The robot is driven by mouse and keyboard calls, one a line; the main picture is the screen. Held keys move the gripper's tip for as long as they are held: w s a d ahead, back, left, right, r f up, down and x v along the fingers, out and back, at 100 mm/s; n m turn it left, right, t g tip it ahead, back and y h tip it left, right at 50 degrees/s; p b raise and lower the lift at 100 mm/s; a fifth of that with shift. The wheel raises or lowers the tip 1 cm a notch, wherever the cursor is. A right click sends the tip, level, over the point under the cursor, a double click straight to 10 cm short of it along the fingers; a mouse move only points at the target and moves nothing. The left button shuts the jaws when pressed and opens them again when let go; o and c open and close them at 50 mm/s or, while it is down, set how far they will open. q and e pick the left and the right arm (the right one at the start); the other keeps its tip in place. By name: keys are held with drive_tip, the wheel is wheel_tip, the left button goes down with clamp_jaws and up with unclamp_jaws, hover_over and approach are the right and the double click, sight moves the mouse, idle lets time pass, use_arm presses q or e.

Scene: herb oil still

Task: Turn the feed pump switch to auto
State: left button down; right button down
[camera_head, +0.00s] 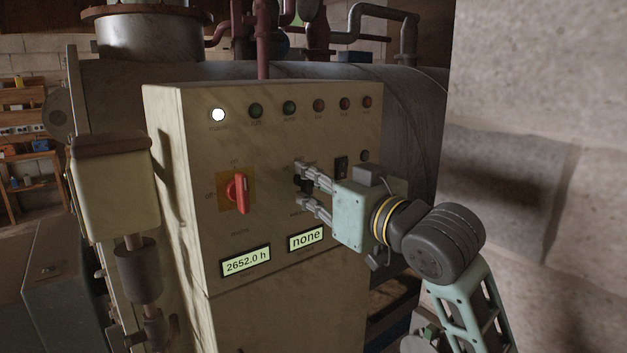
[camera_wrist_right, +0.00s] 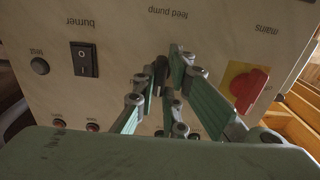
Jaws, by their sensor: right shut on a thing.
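The feed pump switch is a small black knob (camera_head: 303,184) on the front of the beige control cabinet (camera_head: 180,130), right of the red mains switch. My right gripper (camera_head: 308,190) reaches in from the right and is shut on the knob, covering much of it. In the right wrist view the dark knob (camera_wrist_right: 161,72) sits between the fingertips, under the upside-down label "feed pump". The knob's exact pointing direction is hidden by the fingers. My left gripper is not in view.
The red mains switch (camera_head: 237,192) on its yellow plate is left of the knob. A black burner rocker (camera_head: 341,167) is close on the right. Indicator lamps line the top, with the leftmost lamp (camera_head: 218,115) lit white. Two displays (camera_head: 246,261) read "2652.0 h" and "none".

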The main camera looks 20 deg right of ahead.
idle(0.4)
drive_tip(key=c, duration=1.8)
unclamp_jaws()
drive_tip(key=v, duration=0.7)
drive_tip(key=shift+s+d, duration=0.1)
drive_tip(key=shift+s, duration=0.1)
drive_tip(key=shift+f, duration=0.1)
